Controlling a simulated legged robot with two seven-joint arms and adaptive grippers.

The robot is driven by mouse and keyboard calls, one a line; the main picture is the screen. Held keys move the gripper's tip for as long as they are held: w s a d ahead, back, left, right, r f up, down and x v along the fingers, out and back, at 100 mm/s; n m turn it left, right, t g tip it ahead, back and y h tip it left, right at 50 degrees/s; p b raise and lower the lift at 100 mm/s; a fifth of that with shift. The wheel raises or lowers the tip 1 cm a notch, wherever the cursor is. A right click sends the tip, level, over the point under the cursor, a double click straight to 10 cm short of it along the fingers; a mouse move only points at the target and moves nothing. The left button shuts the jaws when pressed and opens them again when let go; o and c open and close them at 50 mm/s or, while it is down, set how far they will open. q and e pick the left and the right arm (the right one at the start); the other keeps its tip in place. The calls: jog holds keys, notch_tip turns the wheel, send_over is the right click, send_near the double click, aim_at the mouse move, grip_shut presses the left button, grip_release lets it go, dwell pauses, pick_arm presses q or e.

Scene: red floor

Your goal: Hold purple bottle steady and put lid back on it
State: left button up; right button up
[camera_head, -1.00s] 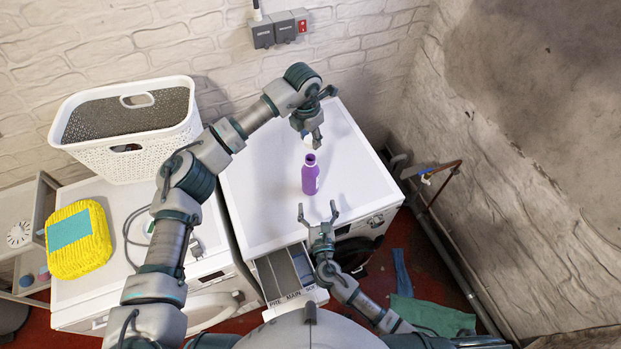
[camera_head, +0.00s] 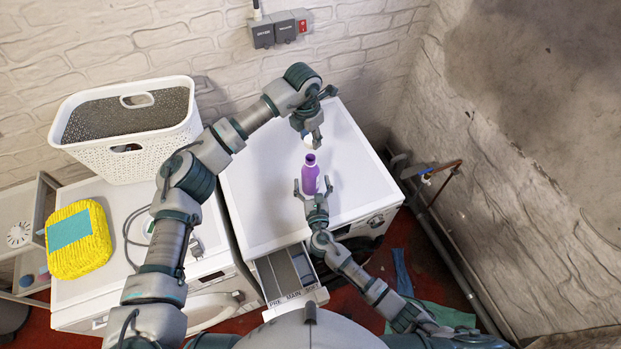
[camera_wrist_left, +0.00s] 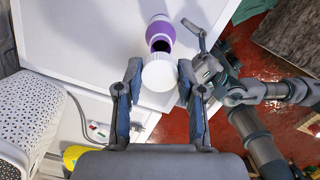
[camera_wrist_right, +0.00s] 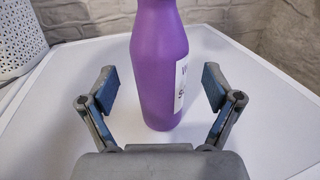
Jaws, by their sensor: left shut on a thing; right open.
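The purple bottle (camera_head: 310,176) stands upright on the white washing machine top (camera_head: 262,205). It also shows in the left wrist view (camera_wrist_left: 160,29), where its open dark mouth faces me, and close up in the right wrist view (camera_wrist_right: 158,65). My left gripper (camera_head: 313,140) is shut on the white lid (camera_wrist_left: 160,73) and holds it above and just behind the bottle. The lid is mostly hidden in the head view (camera_head: 308,141). My right gripper (camera_head: 313,186) is open at the front of the bottle, with a finger at either side and gaps between.
A white laundry basket (camera_head: 125,150) and a yellow package (camera_head: 77,239) are on the machine at left. An open detergent drawer (camera_head: 288,275) juts out below my right gripper. The machine top around the bottle is clear. A pipe (camera_head: 442,170) runs along the right wall.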

aim_at(310, 148)
jog(key=shift+w+a, duration=0.15)
jog(key=shift+w, duration=0.65)
jog(key=shift+w+a, duration=0.1)
jog(key=shift+w, duration=0.65)
grip_shut()
pick_arm(q)
jog(key=shift+f, duration=2.4)
jog(key=shift+s, duration=0.1)
jog(key=shift+f, duration=0.9)
jog(key=shift+f, duration=0.55)
